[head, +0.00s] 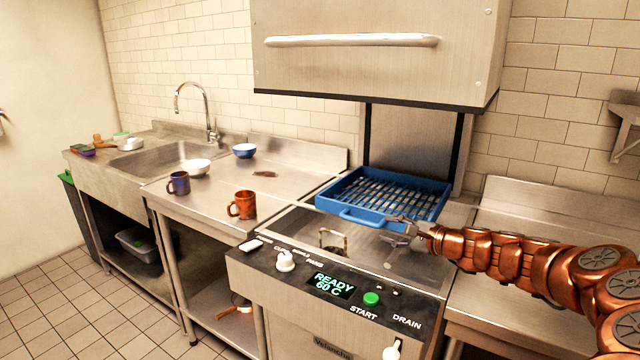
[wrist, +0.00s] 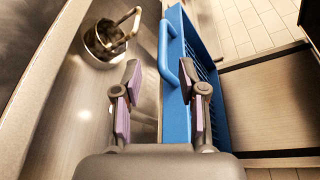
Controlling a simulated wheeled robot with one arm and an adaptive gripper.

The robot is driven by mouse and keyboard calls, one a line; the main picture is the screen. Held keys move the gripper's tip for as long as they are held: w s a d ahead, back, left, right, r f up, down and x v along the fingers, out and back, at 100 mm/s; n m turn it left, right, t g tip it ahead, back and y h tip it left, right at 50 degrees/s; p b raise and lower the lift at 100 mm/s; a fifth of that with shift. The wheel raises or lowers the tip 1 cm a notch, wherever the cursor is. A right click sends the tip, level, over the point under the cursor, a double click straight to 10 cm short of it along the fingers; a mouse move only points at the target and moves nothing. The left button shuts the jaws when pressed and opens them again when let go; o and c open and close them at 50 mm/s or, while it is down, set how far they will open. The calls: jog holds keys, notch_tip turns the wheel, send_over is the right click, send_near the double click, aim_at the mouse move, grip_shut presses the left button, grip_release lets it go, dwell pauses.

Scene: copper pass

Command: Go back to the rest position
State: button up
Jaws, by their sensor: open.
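My gripper (head: 402,232) is at the end of my copper-coloured arm, over the dishwasher at the front edge of the blue rack (head: 433,198). In the wrist view my gripper (wrist: 160,105) has its two fingers apart, with the handle (wrist: 163,50) of the blue rack showing between and beyond them. The jaws are open and I see nothing held. Whether a finger touches the rack is hard to tell. The rack looks empty and sits under the raised steel hood (head: 370,65).
A metal fitting with a looped handle (head: 333,241) stands in the machine's tub, left of my gripper. The control panel (head: 330,285) reads READY 60 C. The right counter (head: 550,230) looks clear beyond my arm.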

jog(key=s+a+r+n+g+y+p, duration=0.1)
jog(key=s+a+r+n+g, duration=0.25)
jog(key=s+a, duration=0.35)
jog(key=s+a+r+n+g+y+p, duration=0.1)
jog(key=s+a+r+n+g+p, duration=0.1)
jog(key=s+a+r+n, duration=0.45)
jog(key=s+a+f+n+g+h+p, duration=0.1)
jog(key=s+a+f+n+g+p, duration=0.2)
jog(key=s+a, duration=0.55)
jog(key=s+d+f+n+g+h+p, duration=0.1)
jog(key=s+d+f+n+g+h, duration=0.1)
jog(key=s, duration=0.6)
jog(key=s+d+f+n+g+h, duration=0.1)
jog(key=s+d+g+h, duration=0.15)
jog(key=s, duration=0.45)
jog(key=s+d+f+g+h+p, duration=0.1)
jog(key=s+d+h, duration=0.4)
jog(key=s+d, duration=0.6)
jog(key=s+f+p, duration=0.1)
jog(key=s, duration=0.2)
jog(key=shift+d+n+h+p, duration=0.2)
jog(key=shift+n+h+p, duration=0.15)
jog(key=shift+n, duration=0.05)
jog(key=shift+s, duration=0.1)
